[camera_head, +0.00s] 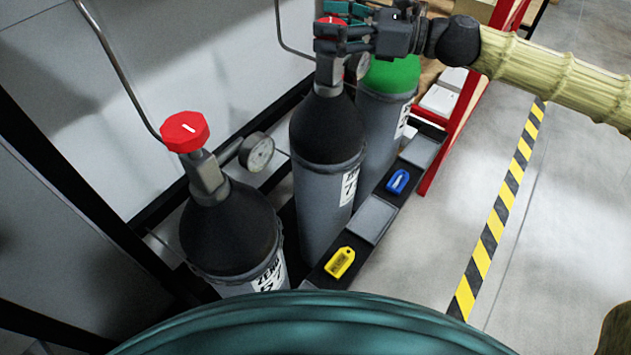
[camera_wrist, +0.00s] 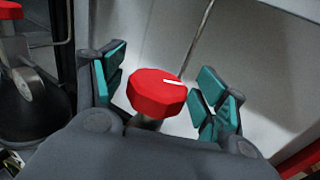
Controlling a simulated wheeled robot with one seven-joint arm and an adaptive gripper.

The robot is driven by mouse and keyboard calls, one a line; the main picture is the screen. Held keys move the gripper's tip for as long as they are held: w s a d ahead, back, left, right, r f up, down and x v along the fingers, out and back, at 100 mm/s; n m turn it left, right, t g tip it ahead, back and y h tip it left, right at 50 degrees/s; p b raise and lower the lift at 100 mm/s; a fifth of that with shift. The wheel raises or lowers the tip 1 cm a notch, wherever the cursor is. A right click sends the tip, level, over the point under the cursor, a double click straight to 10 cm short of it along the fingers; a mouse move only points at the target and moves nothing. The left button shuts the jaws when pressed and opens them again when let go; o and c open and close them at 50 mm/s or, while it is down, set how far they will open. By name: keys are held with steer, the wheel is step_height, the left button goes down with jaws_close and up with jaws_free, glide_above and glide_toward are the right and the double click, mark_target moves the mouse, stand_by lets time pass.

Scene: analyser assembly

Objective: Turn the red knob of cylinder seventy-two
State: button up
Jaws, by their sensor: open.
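A grey cylinder with a black shoulder (camera_head: 327,145) stands in the middle of the head view; its label is partly readable and begins with a 7. Its red knob (camera_head: 331,21) is mostly covered by my gripper (camera_head: 343,36). In the wrist view the red knob (camera_wrist: 157,92), with a white mark on top, sits between the spread fingers of my gripper (camera_wrist: 160,88). Gaps show between the knob and the finger pads on both sides. My gripper is open around the knob and does not visibly touch it.
Another cylinder (camera_head: 232,235) with a red knob (camera_head: 185,131) and a gauge stands at the left. A green-topped cylinder (camera_head: 388,85) stands behind. Yellow (camera_head: 340,262) and blue (camera_head: 398,181) tags lie on the rack edge. Open floor lies right, with a striped line (camera_head: 497,215).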

steer(key=shift+r+m+t+h+p, duration=0.2)
steer(key=shift+m+t+p, duration=0.35)
steer(key=shift+t+p, duration=0.35)
steer(key=shift+r+m+t+h+p, duration=0.2)
steer(key=shift+m+t+p, duration=0.35)
steer(key=shift+t+p, duration=0.3)
steer(key=shift+f+t+p, duration=0.1)
steer(key=shift+t+p, duration=0.15)
steer(key=shift+p, duration=0.2)
steer(key=m+t+h+p, duration=0.3)
steer(key=m+t+p, duration=0.1)
steer(key=p, duration=0.6)
steer(key=shift+t, duration=0.4)
steer(key=t+h+p, duration=0.1)
steer(key=p, duration=0.2)
steer(key=shift+f+m, duration=0.1)
steer(key=shift+m, duration=0.3)
